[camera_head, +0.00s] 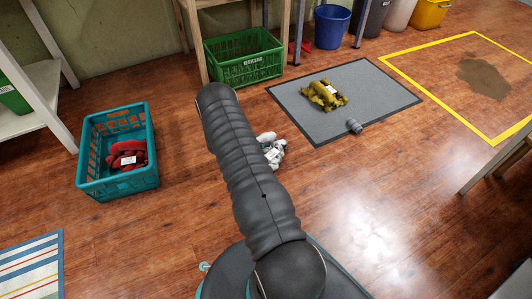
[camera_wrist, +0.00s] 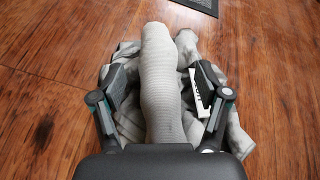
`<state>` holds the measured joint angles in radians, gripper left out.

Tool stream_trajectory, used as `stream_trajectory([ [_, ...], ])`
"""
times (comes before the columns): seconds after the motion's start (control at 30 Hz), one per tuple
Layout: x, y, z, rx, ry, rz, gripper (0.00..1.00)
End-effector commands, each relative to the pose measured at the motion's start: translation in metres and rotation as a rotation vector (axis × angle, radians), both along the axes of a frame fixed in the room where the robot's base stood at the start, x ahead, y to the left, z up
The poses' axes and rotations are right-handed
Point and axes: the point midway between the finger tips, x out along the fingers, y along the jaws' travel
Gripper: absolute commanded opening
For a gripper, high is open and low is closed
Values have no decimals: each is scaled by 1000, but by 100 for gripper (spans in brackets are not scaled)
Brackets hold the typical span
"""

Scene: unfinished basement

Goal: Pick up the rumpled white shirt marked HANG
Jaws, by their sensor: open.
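The rumpled white shirt (camera_head: 275,156) lies on the wood floor in the head view, partly hidden behind my arm. In the wrist view the shirt (camera_wrist: 160,100) looks light grey and fills the middle, with a thick fold running up between the fingers. My gripper (camera_wrist: 157,76) is open, with one finger on each side of that fold. The fingers are over the shirt's cloth; I cannot tell if they touch it. A white tag with dark letters (camera_wrist: 198,92) shows by the right finger, partly covered, so its word is not fully readable. The arm hides my gripper in the head view.
A teal crate (camera_head: 83,160) with a red cloth (camera_head: 126,158) stands left. A green crate (camera_head: 207,62) is at the back. A grey mat (camera_head: 308,122) holds a yellow-olive cloth (camera_head: 322,94) and a small grey object (camera_head: 354,126). Floor around the shirt is mostly clear.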

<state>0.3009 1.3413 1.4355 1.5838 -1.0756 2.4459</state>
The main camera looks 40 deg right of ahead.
Motion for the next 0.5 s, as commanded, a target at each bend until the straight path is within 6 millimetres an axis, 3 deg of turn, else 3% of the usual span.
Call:
stream_trajectory([
  [0.1, 0, 0, 0, 0, 0, 0, 75],
  [0.17, 0, 0, 0, 0, 0, 0, 63],
  [0.4, 0, 0, 0, 0, 0, 0, 3],
  [0.5, 0, 0, 1, 0, 0, 0, 2],
])
